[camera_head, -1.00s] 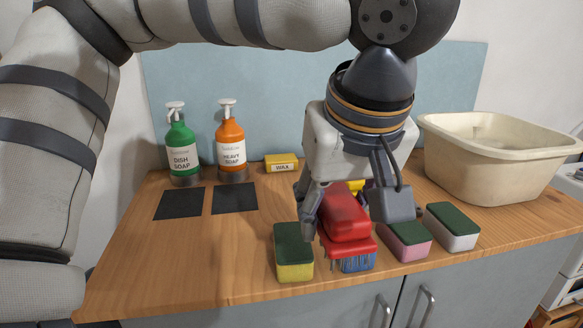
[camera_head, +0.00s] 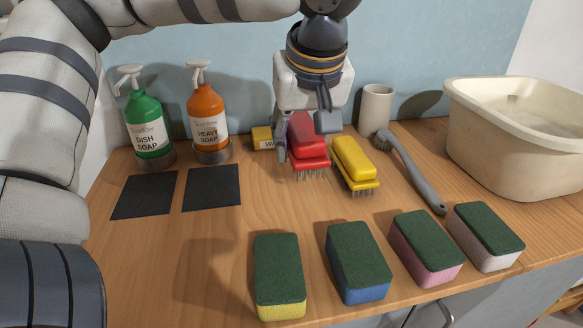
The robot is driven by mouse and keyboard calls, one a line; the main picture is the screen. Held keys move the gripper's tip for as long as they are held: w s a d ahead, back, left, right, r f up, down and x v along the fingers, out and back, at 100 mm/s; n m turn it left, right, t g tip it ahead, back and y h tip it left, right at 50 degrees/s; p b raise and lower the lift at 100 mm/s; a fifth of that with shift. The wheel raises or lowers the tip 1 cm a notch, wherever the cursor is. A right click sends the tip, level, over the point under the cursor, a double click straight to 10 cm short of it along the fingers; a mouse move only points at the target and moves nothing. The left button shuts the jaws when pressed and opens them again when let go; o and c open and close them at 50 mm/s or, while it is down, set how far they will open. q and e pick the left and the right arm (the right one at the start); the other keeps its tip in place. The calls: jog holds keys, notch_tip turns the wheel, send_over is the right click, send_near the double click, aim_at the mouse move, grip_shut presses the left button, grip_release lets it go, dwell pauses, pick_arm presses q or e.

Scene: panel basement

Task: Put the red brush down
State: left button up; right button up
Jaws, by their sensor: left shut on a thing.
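The red brush (camera_head: 311,157) has a red back and grey bristles pointing down. My left gripper (camera_head: 308,148) is shut on it, with one finger on each side, near the back of the counter. The brush is beside the yellow brush (camera_head: 354,162), to its left, and in front of the yellow wax box (camera_head: 263,138). The bristles are at or just above the wood; I cannot tell whether they touch. My right gripper is not in view.
Several sponges, including a blue one (camera_head: 358,262), line the front of the wooden counter (camera_head: 220,230). A grey long-handled brush (camera_head: 412,172), a beige cup (camera_head: 376,108) and a basin (camera_head: 515,150) are on the right. Green (camera_head: 147,124) and orange (camera_head: 207,112) soap bottles stand at left.

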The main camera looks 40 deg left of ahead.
pick_arm(q)
send_over(290, 180)
jog(key=s+d, duration=0.1)
notch_tip(290, 180, down, 5)
jog(key=shift+d+f, duration=0.15)
jog(key=shift+f, duration=1.55)
jog(key=shift+f, duration=0.1)
jog(key=o, duration=1.3)
jog(key=shift+f, duration=0.1)
jog(key=v, duration=1.2)
jog(key=shift+r, duration=0.2)
